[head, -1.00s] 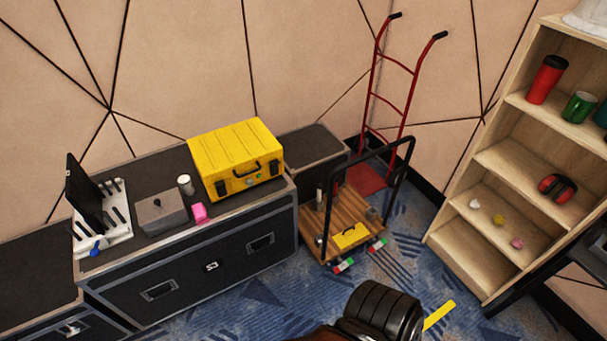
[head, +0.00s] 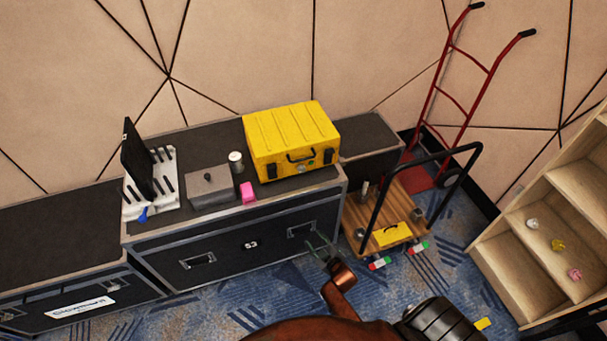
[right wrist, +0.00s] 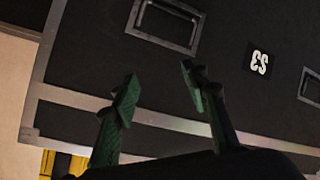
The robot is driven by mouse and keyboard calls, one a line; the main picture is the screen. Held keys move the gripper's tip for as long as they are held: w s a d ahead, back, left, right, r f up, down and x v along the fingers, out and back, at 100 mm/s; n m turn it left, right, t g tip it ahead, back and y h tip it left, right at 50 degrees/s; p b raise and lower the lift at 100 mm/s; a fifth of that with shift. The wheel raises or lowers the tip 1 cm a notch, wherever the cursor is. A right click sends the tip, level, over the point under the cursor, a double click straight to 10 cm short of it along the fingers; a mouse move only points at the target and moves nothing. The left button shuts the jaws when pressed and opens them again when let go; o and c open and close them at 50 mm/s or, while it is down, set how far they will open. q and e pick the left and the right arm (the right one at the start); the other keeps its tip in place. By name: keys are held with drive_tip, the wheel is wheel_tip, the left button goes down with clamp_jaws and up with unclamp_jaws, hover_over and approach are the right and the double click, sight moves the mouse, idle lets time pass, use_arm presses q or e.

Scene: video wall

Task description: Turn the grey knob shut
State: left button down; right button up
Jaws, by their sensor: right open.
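A yellow case (head: 291,141) stands on the black flight case (head: 240,247) marked S3. Its front has a dark handle, dark latches and a small green spot; a small greyish round part shows near it, too small to make out. A grey box (head: 210,190) to its left has a small dark knob (head: 208,177) on top. I cannot tell which part is the grey knob. My right gripper (head: 320,242) is open and empty, apart from and below the yellow case, before the flight case's front. In the right wrist view its green fingers (right wrist: 160,80) are spread. My left gripper is out of view.
A pink block (head: 248,192), a white-lidded canister (head: 236,161) and a white rack (head: 150,200) with a dark screen share the flight case top. A platform cart (head: 405,190) and red hand truck (head: 462,95) stand right, beside a wooden shelf (head: 545,265).

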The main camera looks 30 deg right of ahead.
sight(302, 171)
drive_tip(key=w+d+r+n+t, duration=0.1)
drive_tip(key=w+r+t, duration=0.15)
drive_tip(key=r, duration=0.55)
drive_tip(key=w+d+r+t+h, duration=0.1)
drive_tip(key=w+d+r, duration=0.15)
drive_tip(key=r, duration=0.55)
drive_tip(key=w+r+n+t, duration=0.15)
drive_tip(key=w+r, duration=0.25)
drive_tip(key=r, duration=0.4)
drive_tip(key=shift+m, duration=0.35)
drive_tip(key=w, duration=0.2)
drive_tip(key=w+d+b, duration=0.1)
drive_tip(key=w, duration=0.3)
drive_tip(key=shift+w+d, duration=0.25)
drive_tip(key=shift+w, duration=0.05)
drive_tip(key=shift+w+d+r+b, duration=0.1)
drive_tip(key=shift+w+b, duration=0.2)
drive_tip(key=shift+w, duration=0.15)
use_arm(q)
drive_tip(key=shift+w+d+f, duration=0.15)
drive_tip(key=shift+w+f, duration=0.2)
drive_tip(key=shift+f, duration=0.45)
use_arm(e)
drive_tip(key=c, duration=0.5)
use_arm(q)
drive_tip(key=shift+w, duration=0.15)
use_arm(e)
clamp_jaws()
